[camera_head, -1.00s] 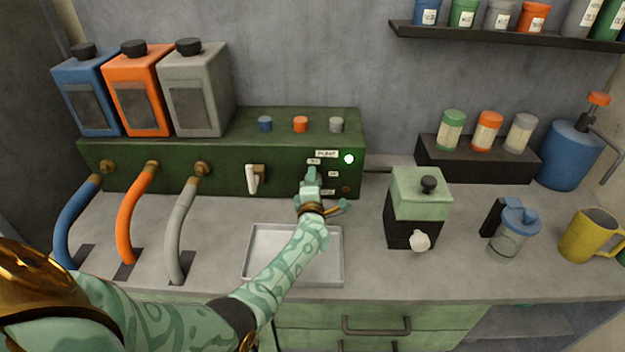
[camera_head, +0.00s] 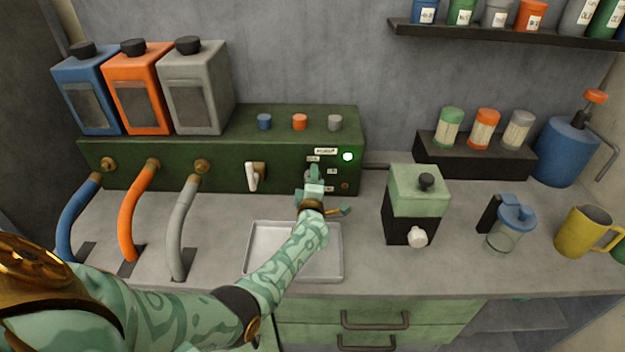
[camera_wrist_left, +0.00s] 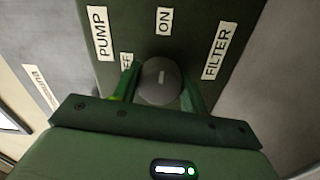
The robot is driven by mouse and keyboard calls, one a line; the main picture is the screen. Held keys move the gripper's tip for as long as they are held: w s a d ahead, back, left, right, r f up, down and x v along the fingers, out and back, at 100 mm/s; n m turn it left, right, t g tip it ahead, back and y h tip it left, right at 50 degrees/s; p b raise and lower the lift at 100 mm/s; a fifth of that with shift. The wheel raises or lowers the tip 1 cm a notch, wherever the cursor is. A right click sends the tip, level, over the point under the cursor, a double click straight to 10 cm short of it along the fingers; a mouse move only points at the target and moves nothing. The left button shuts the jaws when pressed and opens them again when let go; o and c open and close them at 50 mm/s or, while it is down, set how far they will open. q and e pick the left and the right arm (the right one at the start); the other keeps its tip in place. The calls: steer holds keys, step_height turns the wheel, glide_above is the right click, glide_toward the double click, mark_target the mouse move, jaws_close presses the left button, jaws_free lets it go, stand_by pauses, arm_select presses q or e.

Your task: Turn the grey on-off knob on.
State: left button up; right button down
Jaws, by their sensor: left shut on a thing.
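The grey on-off knob (camera_wrist_left: 160,80) shows in the left wrist view, round with a white mark. The mark points up in that picture, roughly toward the ON label (camera_wrist_left: 164,21). The OFF label (camera_wrist_left: 127,62) is partly hidden behind a finger. My left gripper (camera_wrist_left: 160,92) is shut on the knob, one finger on each side. In the head view my left gripper (camera_head: 314,173) is at the right part of the green machine's front (camera_head: 225,178) and hides the knob.
A white lever (camera_head: 252,178) sits left of my gripper on the machine's front. A metal tray (camera_head: 335,265) lies below my forearm. A green and black grinder (camera_head: 412,205) stands to the right. The PUMP (camera_wrist_left: 100,32) and FILTER (camera_wrist_left: 220,51) labels flank the knob.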

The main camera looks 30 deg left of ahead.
arm_select(q)
steer(key=o, duration=1)
steer(key=shift+d+f, duration=0.1)
steer(key=p+v, duration=0.8)
steer(key=v, duration=0.8)
steer(key=shift+s, duration=0.25)
